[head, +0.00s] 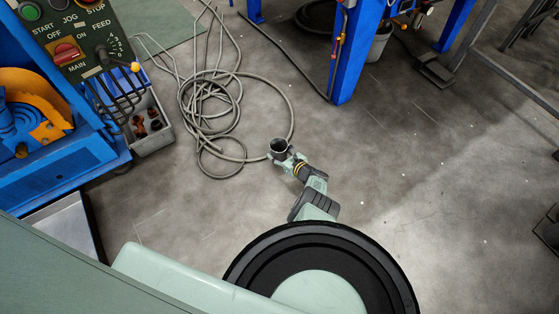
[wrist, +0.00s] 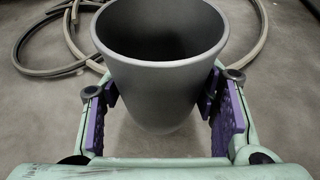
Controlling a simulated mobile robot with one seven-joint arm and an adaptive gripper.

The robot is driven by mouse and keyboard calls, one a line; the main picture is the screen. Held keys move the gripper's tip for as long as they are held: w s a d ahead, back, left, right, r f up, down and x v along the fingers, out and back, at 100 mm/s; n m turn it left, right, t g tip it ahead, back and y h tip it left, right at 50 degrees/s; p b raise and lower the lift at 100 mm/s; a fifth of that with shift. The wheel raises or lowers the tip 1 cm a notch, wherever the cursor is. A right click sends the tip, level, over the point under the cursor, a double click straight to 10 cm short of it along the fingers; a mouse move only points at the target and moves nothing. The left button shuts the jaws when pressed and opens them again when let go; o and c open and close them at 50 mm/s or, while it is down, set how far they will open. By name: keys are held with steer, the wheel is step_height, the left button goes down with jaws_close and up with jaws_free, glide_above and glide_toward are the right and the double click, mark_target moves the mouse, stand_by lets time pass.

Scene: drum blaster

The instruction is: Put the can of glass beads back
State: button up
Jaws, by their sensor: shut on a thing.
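A dark grey, open-topped can (head: 278,147) shows near the middle of the head view, at the end of my arm. In the wrist view the can (wrist: 160,80) fills the upper middle, upright or nearly so, with its wide mouth facing up. Its inside is dark and I cannot see any beads in it. My gripper (head: 286,155) is shut on the can; in the wrist view the purple-padded fingers (wrist: 160,95) press on its left and right sides. I cannot tell whether its base touches the floor.
A tangled grey hose (head: 212,100) lies on the floor left of and behind the can. A blue machine with a control panel (head: 75,40) and a grey bin (head: 150,128) stand at the left. A blue frame (head: 352,55) stands at the back. Floor on the right is mostly clear.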

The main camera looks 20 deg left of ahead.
mark_target(280, 158)
steer(key=shift+f+b, duration=1.5)
steer(key=shift+f, duration=0.15)
steer(key=shift+f, duration=0.2)
steer(key=o, duration=1.3)
steer(key=shift+r, duration=0.15)
steer(key=shift+s+d+r+p, duration=0.1)
steer(key=shift+d+r+p, duration=0.1)
steer(key=shift+p, duration=0.1)
steer(key=p+v, duration=0.7)
steer(key=v, duration=0.3)
steer(key=shift+s+d+r+p, duration=0.1)
steer(key=shift+s+d+p, duration=0.05)
steer(key=shift+p, duration=0.2)
steer(key=shift+s+d, duration=0.3)
steer(key=shift+d, duration=0.2)
